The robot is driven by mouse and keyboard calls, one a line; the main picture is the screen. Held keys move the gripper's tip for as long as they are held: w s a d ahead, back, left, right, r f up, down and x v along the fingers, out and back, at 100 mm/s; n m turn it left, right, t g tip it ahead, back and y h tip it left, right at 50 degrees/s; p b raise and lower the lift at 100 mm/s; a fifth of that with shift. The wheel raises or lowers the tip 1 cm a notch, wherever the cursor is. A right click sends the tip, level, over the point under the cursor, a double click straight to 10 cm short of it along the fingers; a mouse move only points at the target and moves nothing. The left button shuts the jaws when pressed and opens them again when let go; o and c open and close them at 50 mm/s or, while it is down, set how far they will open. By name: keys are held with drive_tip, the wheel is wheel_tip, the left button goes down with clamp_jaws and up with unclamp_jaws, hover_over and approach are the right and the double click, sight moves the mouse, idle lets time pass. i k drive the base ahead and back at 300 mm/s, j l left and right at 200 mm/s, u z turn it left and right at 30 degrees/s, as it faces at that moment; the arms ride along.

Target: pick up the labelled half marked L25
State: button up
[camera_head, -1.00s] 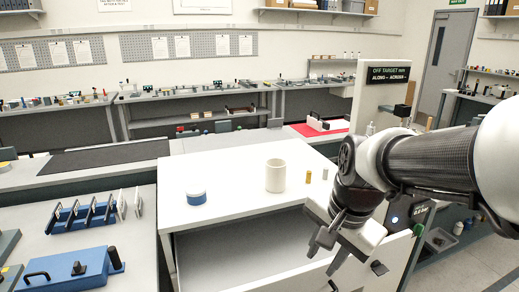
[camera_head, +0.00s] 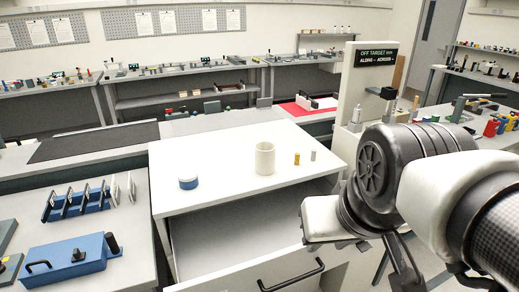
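No marking L25 can be read in this view, so I cannot tell which thing is the labelled half. Small upright pieces stand on the white cabinet top: a brass-coloured one (camera_head: 297,158) and a grey one (camera_head: 313,155). Several dark plates with pale faces stand in a blue rack (camera_head: 72,210) at the left, with white plates at its right end. My gripper (camera_head: 404,262) hangs at the lower right, beyond the cabinet's right side and apart from these things. Its fingers are partly hidden by my arm, and their gap is unclear.
A white cup (camera_head: 265,158) and a blue-sided round tin (camera_head: 189,183) stand on the cabinet top (camera_head: 225,160). The drawer (camera_head: 225,232) below is open, its handle (camera_head: 291,275) at the front. A blue box (camera_head: 70,262) lies lower left. An "off target" display (camera_head: 376,55) stands behind my arm.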

sight(50, 203)
drive_tip(key=u, duration=1.65)
drive_tip(key=i+j+z, duration=0.25)
drive_tip(key=i+j, duration=0.15)
drive_tip(key=j, duration=0.2)
drive_tip(key=i+j+z, duration=0.15)
drive_tip(key=j, duration=0.2)
drive_tip(key=i+j+z, duration=0.1)
drive_tip(key=j, duration=0.25)
drive_tip(key=i+j+z, duration=0.3)
drive_tip(key=j, duration=0.45)
drive_tip(key=i+j+z, duration=0.1)
drive_tip(key=j, duration=0.3)
drive_tip(key=i+j+z, duration=0.15)
drive_tip(key=j, duration=0.25)
